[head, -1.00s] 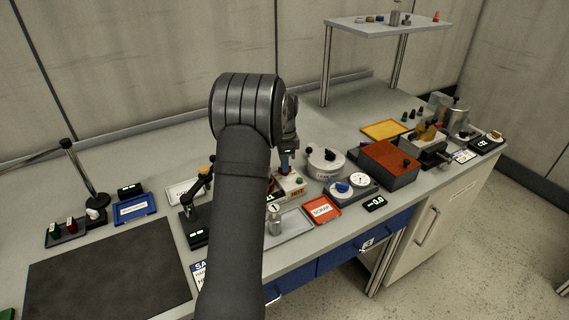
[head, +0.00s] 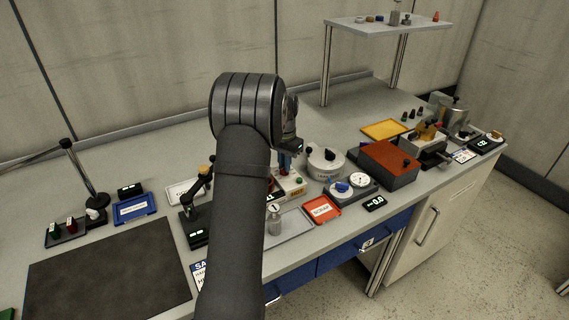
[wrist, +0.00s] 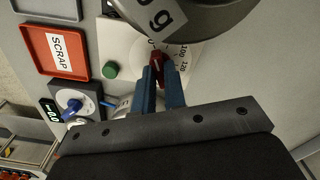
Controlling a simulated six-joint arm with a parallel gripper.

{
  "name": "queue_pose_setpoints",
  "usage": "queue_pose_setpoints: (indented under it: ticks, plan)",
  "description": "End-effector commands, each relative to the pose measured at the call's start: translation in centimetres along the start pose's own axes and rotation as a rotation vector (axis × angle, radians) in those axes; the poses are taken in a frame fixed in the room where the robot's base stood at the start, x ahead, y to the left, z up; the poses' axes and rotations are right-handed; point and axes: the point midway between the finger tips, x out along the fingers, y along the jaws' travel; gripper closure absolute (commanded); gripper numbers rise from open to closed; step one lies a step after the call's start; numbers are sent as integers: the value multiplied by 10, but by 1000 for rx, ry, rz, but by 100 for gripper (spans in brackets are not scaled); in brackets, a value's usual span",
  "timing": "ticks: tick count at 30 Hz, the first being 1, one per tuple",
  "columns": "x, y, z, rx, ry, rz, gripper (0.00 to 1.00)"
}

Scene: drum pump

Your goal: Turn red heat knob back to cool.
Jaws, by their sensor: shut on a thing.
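The red heat knob (wrist: 156,62) sits on a pale panel (wrist: 115,42) with a printed dial scale in the wrist view. My gripper (wrist: 160,75) has its two blue fingers on either side of the knob and is shut on it. The numbers 100 and 120 show on the dial to the right of the knob. In the head view my gripper (head: 285,160) is over the heater unit (head: 291,187), and my arm hides the knob there.
A green button (wrist: 110,69) is left of the knob on the same panel. A large round metal body (wrist: 190,14) stands close above the fingers in the wrist view. A red scrap tray (head: 322,209), a blue-knobbed gauge box (head: 350,187) and a red-topped box (head: 388,164) stand to the right.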

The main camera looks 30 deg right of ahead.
Motion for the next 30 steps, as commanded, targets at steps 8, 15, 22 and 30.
queue_pose_setpoints:
  ticks: [8, 15, 22, 30]
  plan:
    - [0, 0, 0, -71, 1, 0, 100]
    - [0, 0, 0, -82, 1, 0, 100]
    - [-1, 0, 0, -81, 1, 0, 87]
    - [0, 0, 0, -80, 1, 0, 67]
